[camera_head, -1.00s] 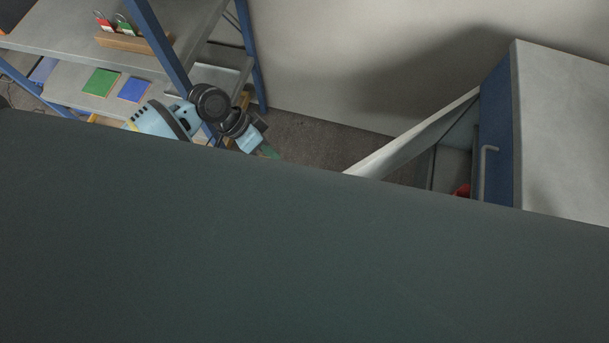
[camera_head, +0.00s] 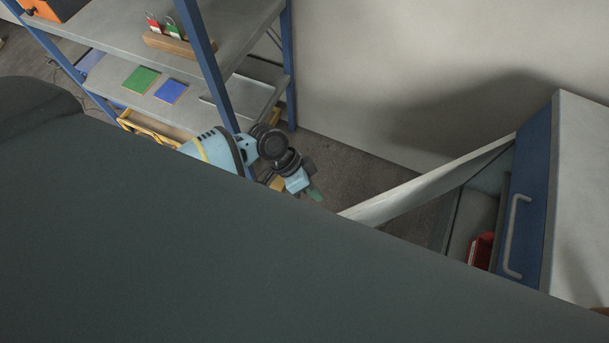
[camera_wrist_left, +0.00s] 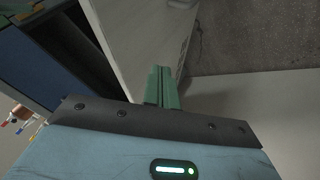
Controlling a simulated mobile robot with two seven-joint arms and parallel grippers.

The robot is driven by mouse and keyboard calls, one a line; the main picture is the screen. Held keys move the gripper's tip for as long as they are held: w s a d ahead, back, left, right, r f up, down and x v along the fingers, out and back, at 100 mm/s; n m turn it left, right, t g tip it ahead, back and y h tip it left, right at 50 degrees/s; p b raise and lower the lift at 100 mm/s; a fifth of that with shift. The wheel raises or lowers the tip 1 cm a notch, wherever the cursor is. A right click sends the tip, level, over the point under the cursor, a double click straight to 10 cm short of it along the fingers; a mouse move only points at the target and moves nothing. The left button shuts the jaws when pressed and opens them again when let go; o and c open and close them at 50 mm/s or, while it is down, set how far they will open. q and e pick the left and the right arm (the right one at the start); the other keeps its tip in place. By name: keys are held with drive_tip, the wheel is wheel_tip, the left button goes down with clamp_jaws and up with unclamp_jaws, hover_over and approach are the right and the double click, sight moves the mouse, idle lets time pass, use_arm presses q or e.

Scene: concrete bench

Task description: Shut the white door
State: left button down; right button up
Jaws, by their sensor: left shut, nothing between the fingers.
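The white door (camera_head: 430,186) stands wide open in the head view, reaching out to the left from the cabinet (camera_head: 585,190). Its near lower part is cut off by a dark shape in the foreground. My left gripper (camera_head: 315,195) is shut and empty, just left of the door's free edge. In the left wrist view, the closed green fingers (camera_wrist_left: 162,85) show in front of a pale panel that looks like the white door (camera_wrist_left: 135,40). I cannot tell whether they touch it. My right gripper is not in view.
The cabinet has a blue front with a grey handle (camera_head: 514,237), and a red item (camera_head: 481,250) is inside. A blue-posted shelf (camera_head: 215,105) stands at left, holding a wooden block with padlocks (camera_head: 180,44) and green and blue squares. Floor (camera_head: 345,165) shows between shelf and door.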

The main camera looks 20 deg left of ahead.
use_arm(q)
drive_tip(key=shift+s+d+f+p, duration=0.25)
drive_tip(key=shift+s+d+p, duration=0.1)
drive_tip(key=shift+s+d, duration=0.45)
drive_tip(key=shift+s+d+f+p, duration=0.25)
drive_tip(key=shift+s+d, duration=0.35)
drive_tip(key=shift+d, duration=0.4)
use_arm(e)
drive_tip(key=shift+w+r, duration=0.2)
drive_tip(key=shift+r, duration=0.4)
